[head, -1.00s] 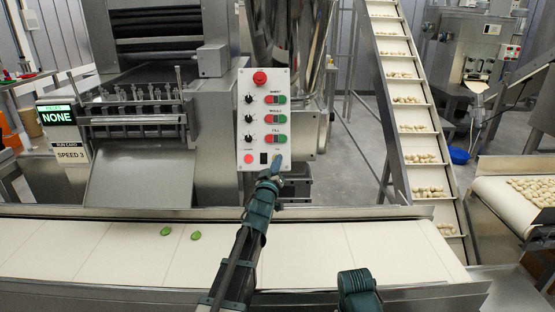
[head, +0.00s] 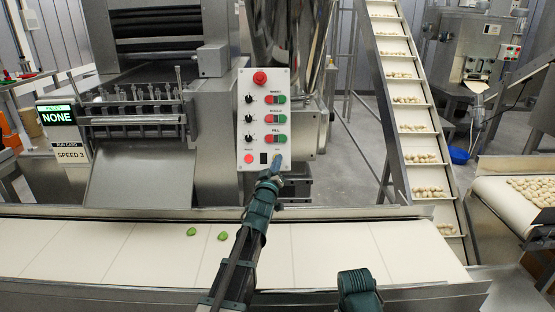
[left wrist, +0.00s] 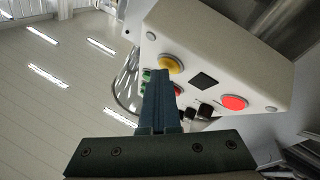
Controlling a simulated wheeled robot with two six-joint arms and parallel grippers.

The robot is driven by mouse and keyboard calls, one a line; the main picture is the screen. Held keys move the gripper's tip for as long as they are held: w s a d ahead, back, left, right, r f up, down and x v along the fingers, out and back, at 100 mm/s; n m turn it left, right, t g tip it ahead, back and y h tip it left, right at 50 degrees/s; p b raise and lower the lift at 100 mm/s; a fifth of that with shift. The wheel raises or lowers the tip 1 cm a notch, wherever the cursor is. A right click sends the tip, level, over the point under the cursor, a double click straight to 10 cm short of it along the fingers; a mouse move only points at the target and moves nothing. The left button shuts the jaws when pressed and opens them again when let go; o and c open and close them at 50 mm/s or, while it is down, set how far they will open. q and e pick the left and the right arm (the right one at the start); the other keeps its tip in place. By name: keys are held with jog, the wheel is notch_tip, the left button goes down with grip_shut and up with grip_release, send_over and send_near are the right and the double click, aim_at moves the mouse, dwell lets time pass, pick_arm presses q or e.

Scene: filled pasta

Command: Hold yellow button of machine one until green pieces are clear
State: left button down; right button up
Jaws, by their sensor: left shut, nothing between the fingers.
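The control panel (head: 264,90) of machine one faces me, upright. My left gripper (head: 277,163) is shut and empty, its tips at the panel's lower right corner, where they hide the yellow button in the head view. In the left wrist view the yellow button (left wrist: 171,63) shows just beyond the fingertips (left wrist: 158,74); I cannot tell whether it is pressed in. Two green pieces (head: 191,231) (head: 223,236) lie on the cream belt, left of my left forearm. The right gripper is not in view; only a part of my right arm shows at the bottom.
The belt (head: 330,250) runs across the front, bare apart from the green pieces. A screen (head: 58,115) at the left reads NONE, above a SPEED 3 card. Red, green and black controls (head: 275,118) sit close above the gripper. An inclined conveyor (head: 415,128) carries pale pieces.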

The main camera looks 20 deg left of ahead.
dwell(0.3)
pick_arm(q)
jog(key=shift+s+d+r+p, duration=0.2)
jog(key=shift+s+r+p, duration=0.25)
jog(key=shift+s, duration=0.25)
jog(key=s+r+p, duration=0.1)
jog(key=s, duration=0.1)
jog(key=s+d+r+p, duration=0.1)
jog(key=s, duration=0.1)
jog(key=shift+d+r+p, duration=0.1)
jog(key=shift+r+p, duration=0.2)
jog(key=shift+p, duration=0.05)
jog(key=shift+r, duration=0.1)
